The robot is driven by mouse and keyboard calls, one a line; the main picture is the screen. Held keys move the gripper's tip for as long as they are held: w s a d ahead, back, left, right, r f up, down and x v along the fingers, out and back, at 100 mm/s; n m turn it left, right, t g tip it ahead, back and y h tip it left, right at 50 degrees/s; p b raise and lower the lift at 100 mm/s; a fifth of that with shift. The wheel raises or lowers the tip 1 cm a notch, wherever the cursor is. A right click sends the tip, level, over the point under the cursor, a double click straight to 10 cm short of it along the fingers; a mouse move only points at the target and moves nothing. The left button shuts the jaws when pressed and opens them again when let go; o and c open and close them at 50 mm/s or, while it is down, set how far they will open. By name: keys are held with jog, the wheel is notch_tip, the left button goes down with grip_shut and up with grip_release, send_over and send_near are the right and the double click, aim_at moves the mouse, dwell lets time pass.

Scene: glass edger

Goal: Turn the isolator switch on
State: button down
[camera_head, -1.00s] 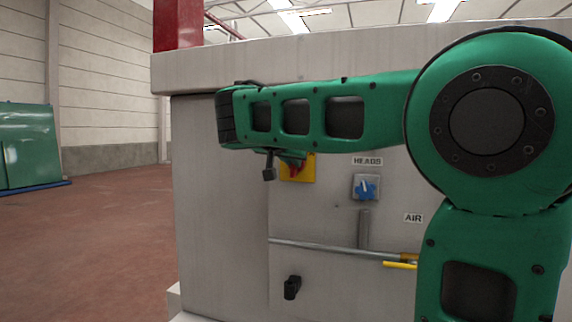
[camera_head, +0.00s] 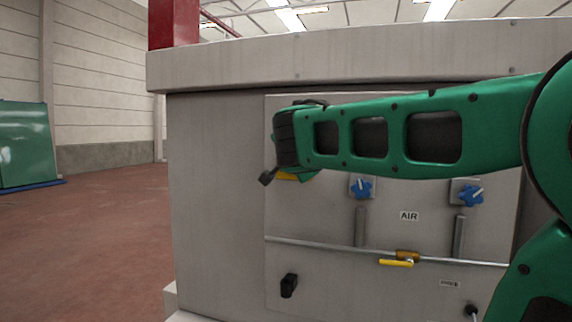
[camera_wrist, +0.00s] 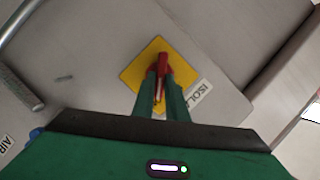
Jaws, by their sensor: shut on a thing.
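The isolator switch shows in the wrist view as a red handle (camera_wrist: 163,63) on a yellow plate (camera_wrist: 136,73). A label beginning "ISOL" (camera_wrist: 197,94) sits beside the plate. My gripper (camera_wrist: 164,80) is at the handle, its green fingers shut on it, one on each side. In the head view only a sliver of the yellow plate (camera_head: 287,177) shows below my arm's end. The red handle and the fingertips are hidden there.
Two blue knobs (camera_head: 361,188) (camera_head: 467,195) are on the grey panel to the right. A yellow-handled air valve (camera_head: 397,262) sits on a pipe below them. A black knob (camera_head: 289,285) is at the lower left. The floor at the left is clear.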

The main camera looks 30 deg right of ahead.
jog(key=shift+d+m, duration=0.1)
jog(key=shift+m, duration=0.4)
jog(key=c, duration=1.8)
grip_release()
jog(key=shift+f, duration=0.1)
jog(key=shift+o, duration=0.2)
jog(key=shift+s, duration=0.1)
jog(key=v, duration=1)
jog(key=shift+s+a, duration=0.2)
jog(key=shift+s, duration=0.05)
jog(key=shift+f, duration=0.15)
